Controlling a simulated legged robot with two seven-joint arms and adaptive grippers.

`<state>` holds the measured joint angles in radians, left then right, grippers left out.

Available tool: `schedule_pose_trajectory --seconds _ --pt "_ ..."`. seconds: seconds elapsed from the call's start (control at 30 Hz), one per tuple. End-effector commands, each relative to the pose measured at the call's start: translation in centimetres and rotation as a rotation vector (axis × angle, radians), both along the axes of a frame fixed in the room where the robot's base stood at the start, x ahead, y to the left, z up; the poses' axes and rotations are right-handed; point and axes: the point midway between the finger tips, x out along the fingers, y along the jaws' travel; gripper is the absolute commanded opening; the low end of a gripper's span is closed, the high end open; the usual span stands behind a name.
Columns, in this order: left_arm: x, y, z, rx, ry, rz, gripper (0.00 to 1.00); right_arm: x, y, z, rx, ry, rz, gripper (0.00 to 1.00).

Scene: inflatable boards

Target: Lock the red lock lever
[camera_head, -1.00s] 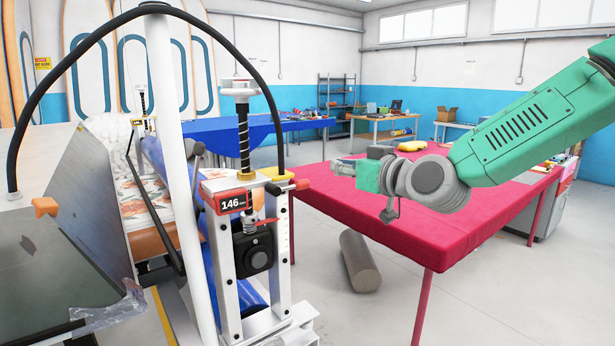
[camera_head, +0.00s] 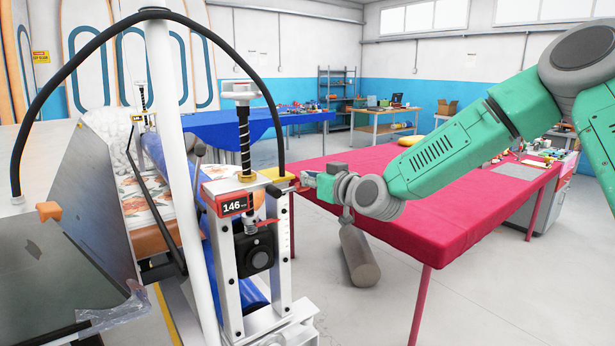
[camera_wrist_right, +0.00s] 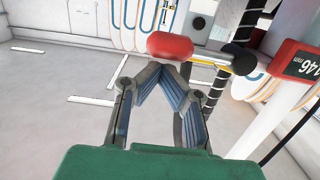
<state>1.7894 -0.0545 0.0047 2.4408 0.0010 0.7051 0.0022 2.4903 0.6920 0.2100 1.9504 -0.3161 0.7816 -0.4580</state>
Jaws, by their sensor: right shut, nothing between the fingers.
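The red lock lever sits at the top right of the white press frame (camera_head: 228,300). In the right wrist view the red knob (camera_wrist_right: 170,45) is large and lies just beyond my fingertips. My right gripper (camera_head: 301,182) is at the lever's end, coming from the right. In the wrist view its fingers (camera_wrist_right: 168,68) meet at the tips, shut with nothing held. I cannot tell whether they touch the knob. My left gripper is out of view.
A red display (camera_head: 235,206) reading 146 mm and a black threaded screw (camera_head: 244,145) stand beside the lever. A white post (camera_head: 165,110) and a black hose (camera_head: 262,80) are to the left. A red-covered table (camera_head: 440,215) lies behind my right arm.

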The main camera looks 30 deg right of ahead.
Motion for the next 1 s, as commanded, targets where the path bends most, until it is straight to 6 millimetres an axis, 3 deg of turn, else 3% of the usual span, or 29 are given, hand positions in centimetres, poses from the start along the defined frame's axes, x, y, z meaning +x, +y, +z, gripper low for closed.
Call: schedule_pose_trajectory --seconds 0.57,1.0 --pt "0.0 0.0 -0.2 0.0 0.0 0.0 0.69 0.1 0.0 -0.5 0.016 0.0 0.0 0.0" --pt "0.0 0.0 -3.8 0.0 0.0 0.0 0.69 0.1 -0.5 -3.1 0.279 0.022 -0.002 0.0"
